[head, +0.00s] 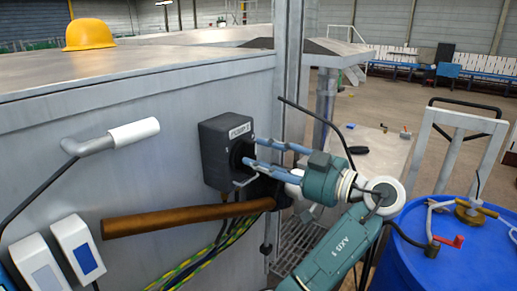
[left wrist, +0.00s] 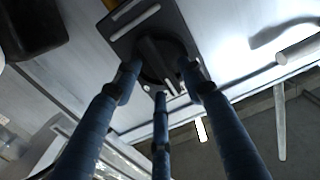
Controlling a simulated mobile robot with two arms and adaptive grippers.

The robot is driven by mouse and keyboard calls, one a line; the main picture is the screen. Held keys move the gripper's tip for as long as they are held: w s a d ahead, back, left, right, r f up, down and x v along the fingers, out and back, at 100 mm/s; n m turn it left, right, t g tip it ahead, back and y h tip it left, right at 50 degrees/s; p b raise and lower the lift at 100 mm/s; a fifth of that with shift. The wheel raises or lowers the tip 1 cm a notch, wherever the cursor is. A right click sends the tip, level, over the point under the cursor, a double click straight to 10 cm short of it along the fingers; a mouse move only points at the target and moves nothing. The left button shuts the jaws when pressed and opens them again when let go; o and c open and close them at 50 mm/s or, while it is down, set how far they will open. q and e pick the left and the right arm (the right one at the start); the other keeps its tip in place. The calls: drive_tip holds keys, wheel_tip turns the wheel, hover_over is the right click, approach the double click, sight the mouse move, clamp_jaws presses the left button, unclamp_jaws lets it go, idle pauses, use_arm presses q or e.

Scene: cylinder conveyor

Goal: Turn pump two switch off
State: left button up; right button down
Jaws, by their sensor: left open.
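A black switch box (head: 213,150) with a pale label, too small to read surely, is fixed to the grey metal cabinet wall in the middle of the head view. Its dark rotary knob (head: 238,154) faces right, toward my gripper. My left gripper (head: 246,163) is open, its blue fingers spread about the knob and their tips close to the box face. In the left wrist view the three fingers (left wrist: 160,78) surround the knob (left wrist: 158,56) on the box (left wrist: 118,17). I cannot tell whether they touch it. The right gripper is not in view.
Below the box are a brown bar (head: 165,219) and yellow-green cables (head: 213,250). A white-ended handle (head: 133,132) projects at left. A yellow helmet (head: 89,34) sits on the cabinet top (head: 130,66). A blue drum (head: 445,262) and a trolley (head: 452,150) stand at right.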

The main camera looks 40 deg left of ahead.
use_arm(q)
drive_tip(key=shift+s+a, duration=0.1)
drive_tip(key=shift+a, duration=0.5)
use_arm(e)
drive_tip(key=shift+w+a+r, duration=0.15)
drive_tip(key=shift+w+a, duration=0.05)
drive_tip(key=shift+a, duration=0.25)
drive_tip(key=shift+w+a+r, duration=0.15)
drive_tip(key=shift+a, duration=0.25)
use_arm(q)
clamp_jaws()
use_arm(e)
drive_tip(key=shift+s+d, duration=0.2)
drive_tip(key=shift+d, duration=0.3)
